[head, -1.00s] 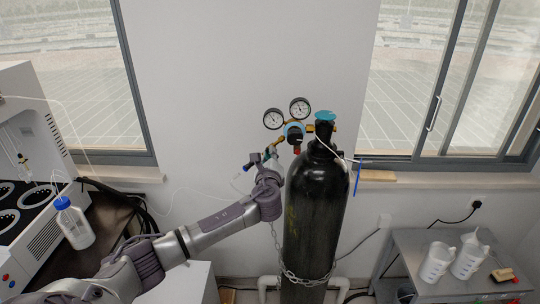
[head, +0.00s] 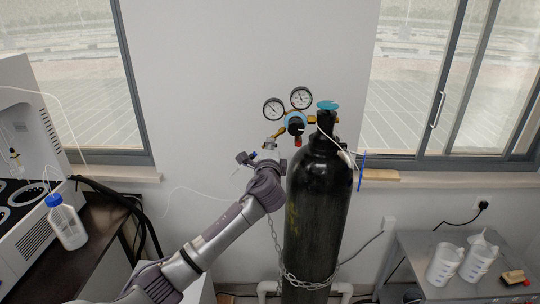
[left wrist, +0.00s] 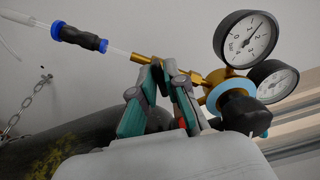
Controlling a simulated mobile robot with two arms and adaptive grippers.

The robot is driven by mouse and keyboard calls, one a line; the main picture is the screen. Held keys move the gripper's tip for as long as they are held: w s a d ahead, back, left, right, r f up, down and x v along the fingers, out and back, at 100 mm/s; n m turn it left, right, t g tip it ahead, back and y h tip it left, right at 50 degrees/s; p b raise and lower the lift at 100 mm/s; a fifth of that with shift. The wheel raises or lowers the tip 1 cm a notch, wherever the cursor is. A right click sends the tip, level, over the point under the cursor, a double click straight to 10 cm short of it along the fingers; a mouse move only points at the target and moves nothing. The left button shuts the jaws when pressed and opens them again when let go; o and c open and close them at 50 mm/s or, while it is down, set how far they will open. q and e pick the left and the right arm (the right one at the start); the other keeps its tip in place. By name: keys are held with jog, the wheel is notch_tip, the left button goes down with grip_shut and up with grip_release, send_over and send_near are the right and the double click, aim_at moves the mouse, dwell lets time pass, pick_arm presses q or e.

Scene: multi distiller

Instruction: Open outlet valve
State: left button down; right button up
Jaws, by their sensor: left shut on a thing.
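A black gas cylinder (head: 318,215) stands upright with a regulator at its top. The regulator has two round gauges (head: 300,98), a black knob (head: 296,126) with a blue ring and a brass outlet pipe (head: 281,131) running down-left. In the left wrist view the black knob (left wrist: 243,113) is right of the fingers. My left gripper (head: 268,149) is at the outlet pipe, left of the cylinder neck. In the left wrist view its teal-padded fingers (left wrist: 160,68) come together at the brass pipe (left wrist: 148,60); the part between them is hidden. My right gripper is not in view.
A black-and-blue hose fitting (left wrist: 80,39) continues the outlet line. A chain (head: 300,281) crosses the cylinder. A bottle with a blue cap (head: 68,228) stands at left on a dark bench. A grey table (head: 415,250) with white beakers (head: 478,262) is at right.

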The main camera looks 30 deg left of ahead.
pick_arm(q)
jog(key=shift+f+n+b, duration=0.2)
jog(key=shift+n+b, duration=2.75)
jog(key=shift+n, duration=2.25)
jog(key=c, duration=1.2)
grip_release()
jog(key=shift+r, duration=0.1)
jog(key=v, duration=1.2)
